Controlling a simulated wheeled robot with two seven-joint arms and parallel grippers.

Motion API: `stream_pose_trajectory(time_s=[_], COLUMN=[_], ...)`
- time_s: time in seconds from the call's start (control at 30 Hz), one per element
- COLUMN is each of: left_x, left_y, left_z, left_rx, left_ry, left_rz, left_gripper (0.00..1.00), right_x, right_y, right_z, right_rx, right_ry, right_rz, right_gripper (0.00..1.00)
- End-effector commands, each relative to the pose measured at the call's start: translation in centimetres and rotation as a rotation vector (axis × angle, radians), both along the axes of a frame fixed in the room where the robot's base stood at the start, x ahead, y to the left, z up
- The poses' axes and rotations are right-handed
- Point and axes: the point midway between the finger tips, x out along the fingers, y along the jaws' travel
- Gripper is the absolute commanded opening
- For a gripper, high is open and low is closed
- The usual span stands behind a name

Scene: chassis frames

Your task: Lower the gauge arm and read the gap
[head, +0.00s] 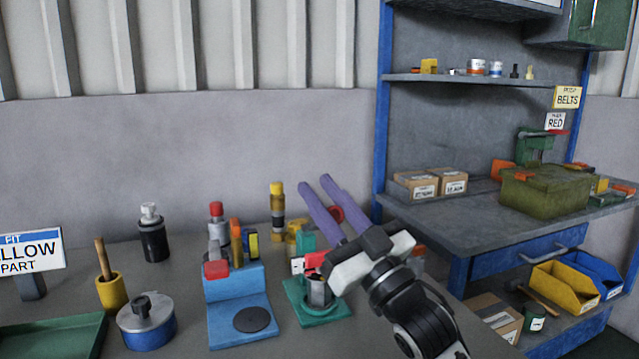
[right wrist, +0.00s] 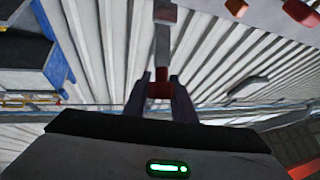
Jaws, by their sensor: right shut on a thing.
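My right gripper (head: 315,183) reaches over the bench with its long purple fingers pointing up and away. In the right wrist view its dark fingers (right wrist: 160,76) are shut on the red end (right wrist: 160,90) of a grey bar (right wrist: 164,42), which looks like the gauge arm. In the head view a bit of red (head: 337,213) shows by the fingers. The gap itself cannot be made out. My left gripper is not in view.
A blue stand (head: 238,290) with a dark disc is left of the green base. A blue tin (head: 147,333), yellow pot (head: 112,291), black bottle (head: 153,238) and green tray (head: 60,338) lie farther left. Several small items crowd behind. A shelf bench (head: 470,225) stands right.

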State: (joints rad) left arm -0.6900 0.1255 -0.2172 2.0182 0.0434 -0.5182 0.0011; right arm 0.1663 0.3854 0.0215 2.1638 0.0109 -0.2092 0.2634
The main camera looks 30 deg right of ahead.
Motion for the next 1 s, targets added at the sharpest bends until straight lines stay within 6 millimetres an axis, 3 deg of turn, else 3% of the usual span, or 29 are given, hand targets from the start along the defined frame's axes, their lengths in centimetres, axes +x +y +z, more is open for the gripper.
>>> stream_pose_trajectory(time_s=[0.33, 0.6, 1.0], left_x=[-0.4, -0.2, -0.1], left_y=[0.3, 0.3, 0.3], left_z=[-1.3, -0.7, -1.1], left_rx=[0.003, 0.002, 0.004], left_ry=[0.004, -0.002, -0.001], left_rz=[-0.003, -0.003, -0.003], left_gripper=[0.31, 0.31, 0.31], right_x=[-3.0, -2.7, -3.4], right_y=[0.7, 0.7, 0.5], right_z=[-3.6, -3.3, -4.1], right_rx=[0.002, -0.001, -0.001], right_ry=[-0.019, -0.015, -0.011], right_rz=[0.008, 0.006, 0.004], right_gripper=[0.0, 0.41, 0.41])
